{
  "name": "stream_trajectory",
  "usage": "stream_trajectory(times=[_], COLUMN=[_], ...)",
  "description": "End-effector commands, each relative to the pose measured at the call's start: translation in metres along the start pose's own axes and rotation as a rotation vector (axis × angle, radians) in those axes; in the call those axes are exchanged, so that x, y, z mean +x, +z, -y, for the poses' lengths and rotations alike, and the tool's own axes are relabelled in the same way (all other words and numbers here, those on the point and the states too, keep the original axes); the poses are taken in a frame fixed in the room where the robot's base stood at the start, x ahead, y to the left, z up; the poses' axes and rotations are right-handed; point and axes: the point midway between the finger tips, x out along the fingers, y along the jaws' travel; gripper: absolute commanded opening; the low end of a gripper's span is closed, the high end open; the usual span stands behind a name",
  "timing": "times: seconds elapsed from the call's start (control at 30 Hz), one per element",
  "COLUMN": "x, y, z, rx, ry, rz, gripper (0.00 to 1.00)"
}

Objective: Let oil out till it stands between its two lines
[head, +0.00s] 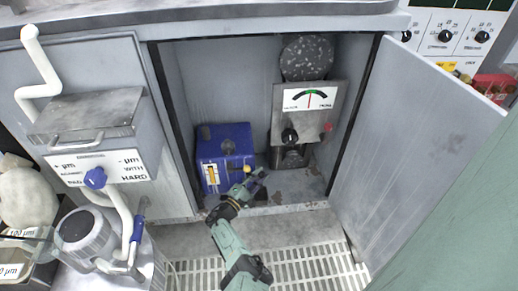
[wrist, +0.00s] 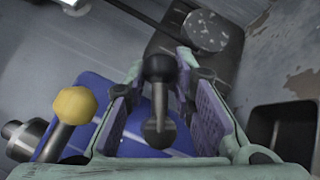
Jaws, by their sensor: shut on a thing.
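The blue oil box (head: 240,138) stands on the floor of the open cabinet. On its front is a sight gauge (head: 211,175) with a yellow column; its lines and exact oil level are too small to read. My gripper (head: 257,180) is at the box's lower right front. In the wrist view my gripper (wrist: 160,82) is shut on a dark ball-ended lever (wrist: 157,128), held between the purple pads. A yellow ball knob (wrist: 74,104) on a metal stem stands left of my fingers and also shows in the head view (head: 247,168). The blue box (wrist: 93,90) lies behind.
A grey dial unit (head: 308,123) with a black knob stands right of the box. The cabinet door (head: 400,150) is open on the right. At left is a machine with a blue knob (head: 95,178). A floor grating (head: 310,253) lies in front.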

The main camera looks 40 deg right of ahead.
Motion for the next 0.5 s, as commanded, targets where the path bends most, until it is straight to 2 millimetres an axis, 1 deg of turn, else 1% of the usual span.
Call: stream_trajectory(times=[0.17,0.2,0.4,0.5], x=[0.0,0.0,0.0,0.0], y=[0.0002,0.0002,0.0002,0.0001], z=[-0.0003,-0.0003,-0.0003,-0.0002], rx=[0.001,0.001,0.002,0.002], ry=[-0.002,-0.002,-0.002,-0.003], rz=[-0.001,-0.001,-0.001,-0.001], gripper=[0.0,0.26,0.39,0.41])
